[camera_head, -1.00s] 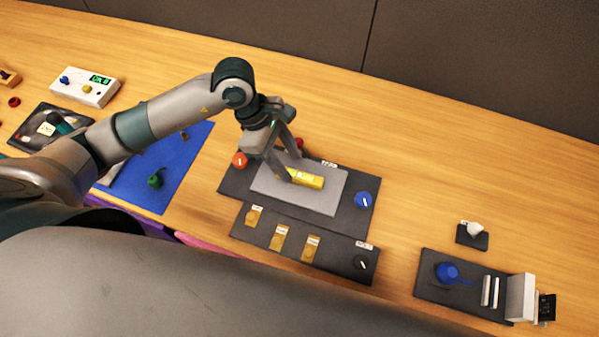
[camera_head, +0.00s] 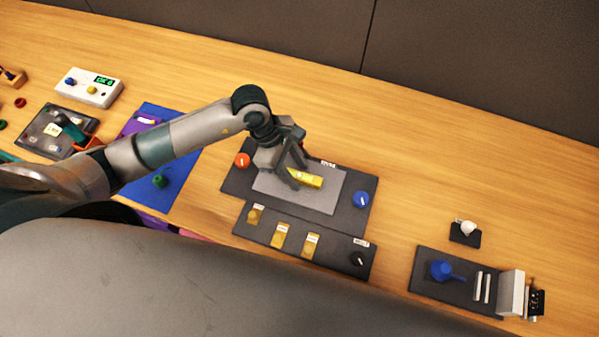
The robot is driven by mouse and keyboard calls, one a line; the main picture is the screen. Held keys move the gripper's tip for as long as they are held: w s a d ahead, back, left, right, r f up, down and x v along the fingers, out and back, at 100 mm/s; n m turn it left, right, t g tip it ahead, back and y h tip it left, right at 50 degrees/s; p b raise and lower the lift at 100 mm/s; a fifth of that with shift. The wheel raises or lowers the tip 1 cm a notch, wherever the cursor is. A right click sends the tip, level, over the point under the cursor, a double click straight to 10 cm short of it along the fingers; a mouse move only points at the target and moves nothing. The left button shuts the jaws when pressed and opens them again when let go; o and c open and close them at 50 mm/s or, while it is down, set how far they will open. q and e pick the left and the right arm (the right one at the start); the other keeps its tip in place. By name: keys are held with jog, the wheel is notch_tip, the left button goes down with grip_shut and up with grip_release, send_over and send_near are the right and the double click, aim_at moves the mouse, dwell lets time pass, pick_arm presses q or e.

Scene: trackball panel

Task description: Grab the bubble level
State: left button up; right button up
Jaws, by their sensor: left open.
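The bubble level (camera_head: 309,180) is a small yellow bar. It lies on the grey plate (camera_head: 325,199) of the dark panel in the middle of the table. My left gripper (camera_head: 301,178) is open at the left end of the level. Its fingers point down and hide part of that end. I cannot tell whether they touch it. My right gripper is not in the view.
The dark panel carries a red-orange knob (camera_head: 242,160) and a blue knob (camera_head: 361,199). A lower panel (camera_head: 335,258) with several yellow pieces and a black knob lies in front. A dark base with a blue part (camera_head: 441,270) stands at right. The table behind is clear.

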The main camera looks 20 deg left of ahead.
aim_at(304, 176)
pick_arm(q)
jog(key=shift+d+f, duration=0.1)
jog(key=shift+f, duration=0.05)
dwell(0.3)
grip_shut()
jog(key=shift+w+r+b, duration=0.1)
jog(key=shift+r+b, duration=0.45)
jog(key=shift+r, duration=0.1)
notch_tip(304, 176, up, 2)
jog(key=shift+r+b, duration=0.1)
jog(key=shift+b, duration=0.6)
jog(key=s+d+r+b, duration=0.2)
jog(key=d+r+b, duration=0.2)
jog(key=d+r, duration=0.3)
jog(key=shift+s+d+r, duration=0.15)
jog(key=shift+d+r, duration=0.15)
jog(key=shift+d, duration=1.9)
